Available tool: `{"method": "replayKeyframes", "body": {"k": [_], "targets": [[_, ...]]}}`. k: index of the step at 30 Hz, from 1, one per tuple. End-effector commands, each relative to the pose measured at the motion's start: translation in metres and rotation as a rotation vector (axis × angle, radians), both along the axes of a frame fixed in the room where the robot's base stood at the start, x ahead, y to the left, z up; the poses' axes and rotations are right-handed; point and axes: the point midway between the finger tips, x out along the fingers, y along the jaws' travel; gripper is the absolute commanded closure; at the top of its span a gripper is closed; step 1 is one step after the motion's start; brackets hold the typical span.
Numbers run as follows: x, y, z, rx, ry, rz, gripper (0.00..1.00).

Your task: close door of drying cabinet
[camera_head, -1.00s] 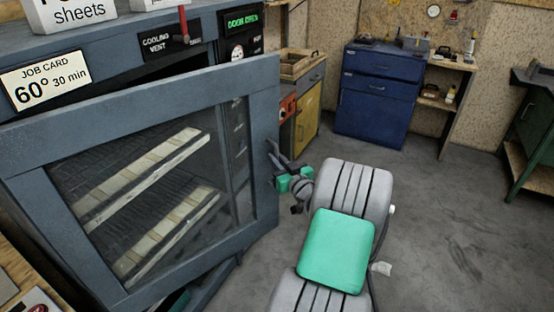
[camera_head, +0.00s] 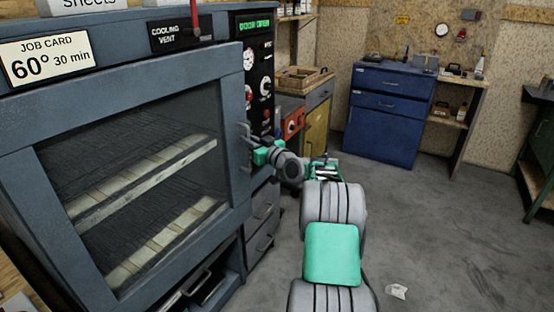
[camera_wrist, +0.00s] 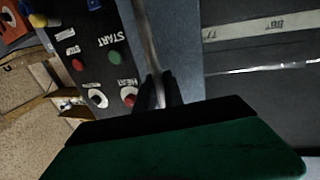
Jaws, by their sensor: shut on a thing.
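The drying cabinet (camera_head: 20,140) stands at the left in the head view. Its grey-framed glass door (camera_head: 236,110) looks nearly flush with the cabinet front; I cannot tell whether it is fully shut. Two slatted shelves show through the glass. My gripper (camera_head: 247,142) is shut on the door's vertical handle (camera_head: 243,130) at the door's right edge. In the wrist view the dark fingers (camera_wrist: 160,92) clasp the metal handle bar (camera_wrist: 148,40), beside the control panel (camera_wrist: 100,60).
A job card (camera_head: 48,58) reading 60° 30 min sits on the cabinet top edge. Drawers (camera_head: 262,215) are below the panel. A blue drawer cabinet (camera_head: 385,125) stands at the back. The grey floor on the right is open, with a paper scrap (camera_head: 396,291).

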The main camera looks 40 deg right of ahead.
Motion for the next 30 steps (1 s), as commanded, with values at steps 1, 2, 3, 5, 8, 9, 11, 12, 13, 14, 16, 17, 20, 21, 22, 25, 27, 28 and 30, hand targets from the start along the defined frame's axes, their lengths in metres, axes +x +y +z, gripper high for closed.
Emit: {"method": "replayKeyframes", "body": {"k": [1, 2, 3, 5, 8, 9, 11, 12, 13, 14, 16, 17, 20, 21, 22, 25, 27, 28, 30], "targets": [[0.015, 0.006, -0.006, -0.002, 0.003, 0.004, 1.00], [0.022, 0.008, -0.005, -0.002, 0.004, 0.003, 1.00], [0.031, 0.011, -0.005, -0.002, 0.004, 0.004, 1.00], [0.042, 0.015, -0.003, 0.000, 0.003, 0.003, 1.00], [0.052, 0.018, -0.002, 0.002, 0.002, -0.001, 1.00], [0.054, 0.019, -0.002, 0.003, 0.002, -0.001, 1.00], [0.056, 0.020, -0.001, 0.002, 0.001, -0.001, 1.00], [0.057, 0.021, 0.000, 0.002, 0.000, 0.000, 1.00], [0.057, 0.021, 0.000, 0.002, 0.000, 0.000, 1.00], [0.057, 0.021, 0.000, 0.002, 0.000, 0.001, 1.00], [0.057, 0.022, 0.000, 0.001, -0.001, 0.002, 1.00], [0.057, 0.022, 0.001, 0.001, -0.001, 0.002, 1.00], [0.057, 0.022, 0.001, 0.002, -0.001, 0.003, 0.83], [0.056, 0.022, 0.001, 0.002, -0.001, 0.003, 0.80], [0.056, 0.022, 0.001, 0.002, -0.001, 0.003, 0.78], [0.056, 0.021, 0.001, 0.002, -0.001, 0.002, 0.69], [0.056, 0.021, 0.001, 0.002, -0.001, 0.002, 0.66], [0.056, 0.021, 0.001, 0.002, -0.001, 0.003, 0.66], [0.056, 0.022, 0.001, 0.002, -0.001, 0.004, 0.66]]}}
